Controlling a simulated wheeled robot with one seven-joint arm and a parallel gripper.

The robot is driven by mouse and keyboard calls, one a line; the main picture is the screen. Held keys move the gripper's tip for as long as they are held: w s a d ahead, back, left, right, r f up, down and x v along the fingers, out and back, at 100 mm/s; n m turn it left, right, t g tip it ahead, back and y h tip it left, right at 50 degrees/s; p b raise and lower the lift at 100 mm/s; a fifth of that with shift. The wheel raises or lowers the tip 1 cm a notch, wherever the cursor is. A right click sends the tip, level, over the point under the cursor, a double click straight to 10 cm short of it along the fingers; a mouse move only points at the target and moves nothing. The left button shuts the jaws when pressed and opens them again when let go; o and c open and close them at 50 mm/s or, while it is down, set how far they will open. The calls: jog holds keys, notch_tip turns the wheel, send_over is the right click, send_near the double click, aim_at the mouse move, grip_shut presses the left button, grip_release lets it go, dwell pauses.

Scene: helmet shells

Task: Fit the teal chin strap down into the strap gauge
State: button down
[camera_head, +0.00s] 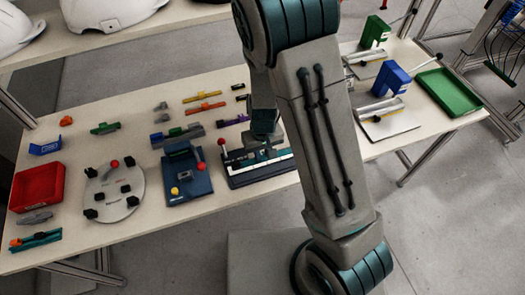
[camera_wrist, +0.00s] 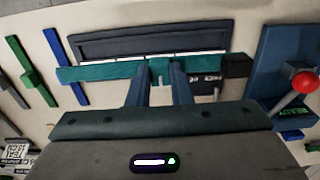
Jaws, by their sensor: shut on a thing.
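The teal chin strap (camera_wrist: 100,73) lies crosswise in the wrist view. My gripper (camera_wrist: 160,76) is shut on its raised middle part. The strap gauge (camera_wrist: 150,38), a dark frame with a white strip, lies right behind the strap in that view. The strap runs along its near side; whether it touches or sits in the gauge I cannot tell. In the head view the gauge (camera_head: 262,182) is at the table's front edge, partly hidden by my arm. My gripper is over it there, its fingertips hard to make out.
Left of the gauge stands a blue fixture (camera_head: 190,190) with a red-knobbed lever (camera_wrist: 303,83), close beside it. Further left are a round grey plate (camera_head: 115,190) and a red tray (camera_head: 38,187). Loose coloured straps (camera_head: 205,107) lie behind. A green tray (camera_head: 448,92) is far right.

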aim_at(262, 156)
jog(key=shift+f+b, duration=2.65)
jog(key=shift+f, duration=0.3)
jog(key=shift+f+b, duration=0.85)
jog(key=shift+b, duration=0.2)
jog(key=c, duration=1.2)
grip_release()
jog(key=shift+c, duration=0.2)
notch_tip(262, 156, up, 12)
jog(key=shift+r, duration=1)
